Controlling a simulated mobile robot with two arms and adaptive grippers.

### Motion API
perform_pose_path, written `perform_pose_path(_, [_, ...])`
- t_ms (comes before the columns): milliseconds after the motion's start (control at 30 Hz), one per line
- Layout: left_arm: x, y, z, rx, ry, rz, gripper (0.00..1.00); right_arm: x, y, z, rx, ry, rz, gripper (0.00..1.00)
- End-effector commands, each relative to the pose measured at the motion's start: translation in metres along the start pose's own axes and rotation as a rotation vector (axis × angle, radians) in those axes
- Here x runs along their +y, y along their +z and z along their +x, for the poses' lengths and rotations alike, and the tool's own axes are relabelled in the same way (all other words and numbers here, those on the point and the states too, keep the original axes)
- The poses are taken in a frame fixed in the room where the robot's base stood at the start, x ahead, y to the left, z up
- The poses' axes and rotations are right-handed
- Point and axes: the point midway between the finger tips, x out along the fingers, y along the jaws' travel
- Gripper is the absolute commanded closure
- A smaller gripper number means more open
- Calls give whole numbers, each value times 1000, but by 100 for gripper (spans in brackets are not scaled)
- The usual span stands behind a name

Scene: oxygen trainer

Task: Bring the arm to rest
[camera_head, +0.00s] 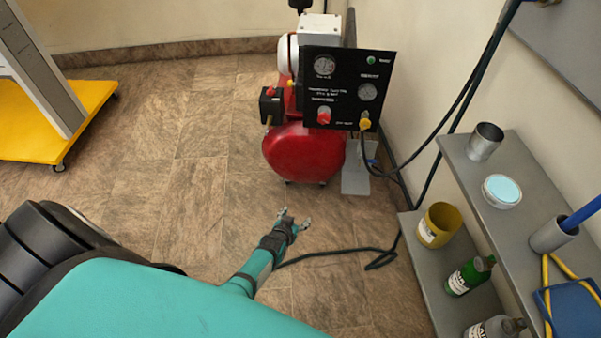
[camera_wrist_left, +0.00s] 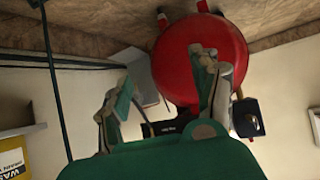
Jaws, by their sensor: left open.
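My left gripper (camera_head: 292,221) is open and empty in the head view. It is held out in front of my teal body, over the tiled floor and short of the red compressor tank (camera_head: 303,152). In the left wrist view the two fingers of my left gripper (camera_wrist_left: 164,95) are spread apart with nothing between them. The red tank (camera_wrist_left: 190,60) appears upside down behind the fingers, apart from them as far as I can tell. My right gripper does not show in either view.
A black gauge panel (camera_head: 345,88) stands above the tank. Grey shelves (camera_head: 495,200) at the right hold a metal cup (camera_head: 485,141), a yellow tin (camera_head: 436,225) and bottles. A black hose (camera_head: 340,251) lies on the floor. A yellow wheeled base (camera_head: 65,125) is far left. The middle-left floor is clear.

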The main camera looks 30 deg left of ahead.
Motion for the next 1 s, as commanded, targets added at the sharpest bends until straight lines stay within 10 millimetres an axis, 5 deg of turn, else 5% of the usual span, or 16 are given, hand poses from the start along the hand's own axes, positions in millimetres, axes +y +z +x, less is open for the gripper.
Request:
perform_pose_path(333, [1,10,-7,-27,7,12,36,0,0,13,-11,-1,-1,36])
perform_pose_path(567, [7,77,-49,-189,49,84,36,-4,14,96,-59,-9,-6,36])
perform_pose_path(800, [6,162,-116,-397,97,176,36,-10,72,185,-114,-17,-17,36])
perform_pose_path(1000, [-4,229,-186,-572,132,253,36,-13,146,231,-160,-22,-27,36])
